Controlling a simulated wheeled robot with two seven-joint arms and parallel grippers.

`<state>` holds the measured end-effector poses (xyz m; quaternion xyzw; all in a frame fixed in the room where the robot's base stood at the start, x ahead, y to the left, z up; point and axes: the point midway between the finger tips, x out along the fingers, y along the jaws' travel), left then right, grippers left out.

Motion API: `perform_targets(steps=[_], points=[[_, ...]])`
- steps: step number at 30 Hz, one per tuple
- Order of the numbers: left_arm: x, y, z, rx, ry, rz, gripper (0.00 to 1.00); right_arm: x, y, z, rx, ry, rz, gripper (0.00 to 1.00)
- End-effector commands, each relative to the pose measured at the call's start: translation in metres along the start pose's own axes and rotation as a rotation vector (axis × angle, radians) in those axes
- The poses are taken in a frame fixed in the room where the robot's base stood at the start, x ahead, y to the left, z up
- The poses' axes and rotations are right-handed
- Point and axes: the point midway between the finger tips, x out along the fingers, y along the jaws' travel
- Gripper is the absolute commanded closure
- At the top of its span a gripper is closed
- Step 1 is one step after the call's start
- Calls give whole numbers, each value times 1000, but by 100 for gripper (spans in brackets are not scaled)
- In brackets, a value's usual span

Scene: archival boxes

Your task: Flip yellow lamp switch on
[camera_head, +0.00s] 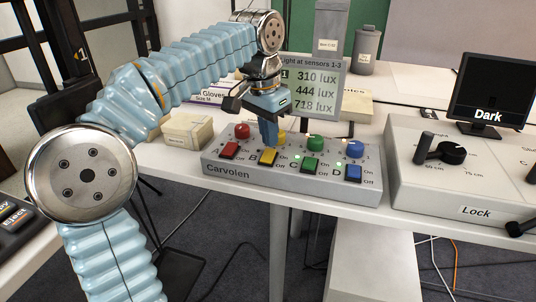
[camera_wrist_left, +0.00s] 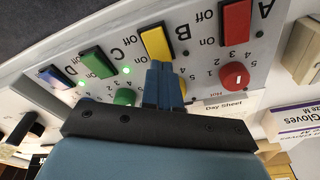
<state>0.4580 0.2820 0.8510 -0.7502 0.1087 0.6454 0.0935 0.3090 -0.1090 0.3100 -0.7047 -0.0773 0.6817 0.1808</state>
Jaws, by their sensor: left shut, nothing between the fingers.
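The grey Carvolen control box (camera_head: 228,171) stands on the white table with red, yellow, green and blue rocker switches, each below a knob of its colour. The yellow switch B (camera_head: 268,157) is also in the left wrist view (camera_wrist_left: 155,41), with On at its knob end and Off at the other. My left gripper (camera_head: 270,142) is shut and empty, pointing down between the yellow switch and the yellow knob (camera_head: 281,138), which it partly hides. In the left wrist view its blue fingertips (camera_wrist_left: 164,66) are at the switch's On end; contact is unclear. My right gripper is not in view.
A light-sensor display (camera_head: 318,90) reads 310, 444 and 718 lux behind the box. Small green lights glow beside switches C and D. A grey Lock box (camera_head: 425,190) stands at right, a small carton (camera_head: 187,131) at left. A monitor (camera_head: 490,93) reads Dark.

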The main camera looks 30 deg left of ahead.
Motion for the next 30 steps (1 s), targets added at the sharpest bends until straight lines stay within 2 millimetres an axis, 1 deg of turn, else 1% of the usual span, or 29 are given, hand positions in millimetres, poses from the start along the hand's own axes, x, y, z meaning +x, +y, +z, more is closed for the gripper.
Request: perform_targets(steps=[30], points=[[13,0,2,0,0,0,100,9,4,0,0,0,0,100]])
